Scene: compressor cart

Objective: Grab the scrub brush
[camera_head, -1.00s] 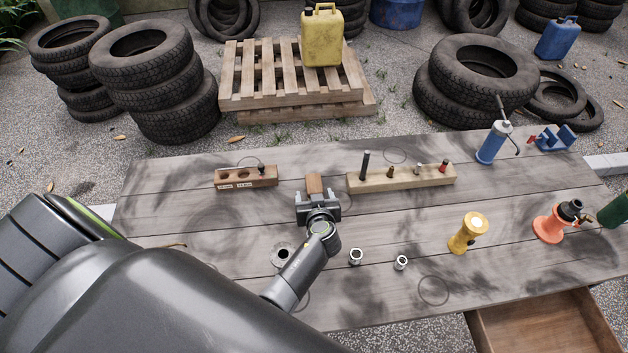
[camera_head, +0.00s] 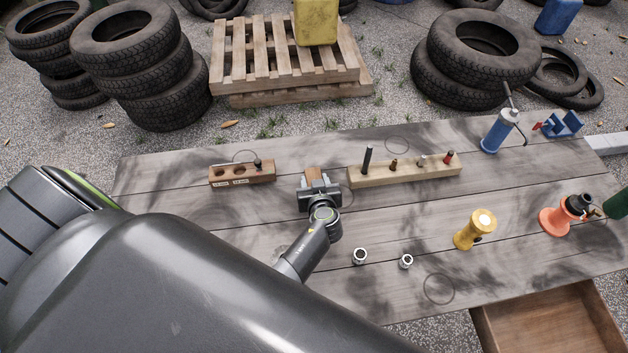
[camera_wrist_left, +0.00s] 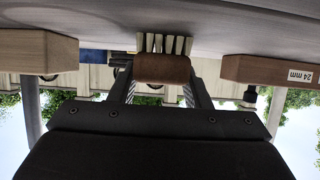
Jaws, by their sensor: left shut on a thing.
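The scrub brush (camera_head: 314,173) has a brown wooden block and sits on the plank table between two wooden socket holders. The left wrist view, which looks upside down, shows its brown block (camera_wrist_left: 162,69) and pale bristles pointing toward the tabletop. My left gripper (camera_head: 315,181) reaches over the near side of the brush with its fingers on either side, shut on the block. The gripper hides the near part of the brush in the head view. The bristles appear at or very near the table surface; I cannot tell whether they touch. My right gripper is not in view.
A short socket holder (camera_head: 242,174) stands left of the brush, a longer one (camera_head: 405,172) right. Two metal sockets (camera_head: 360,256) (camera_head: 406,261), a yellow flashlight-like item (camera_head: 475,229) and an orange item (camera_head: 566,215) stand nearer or right. An open drawer (camera_head: 548,318) juts out front right.

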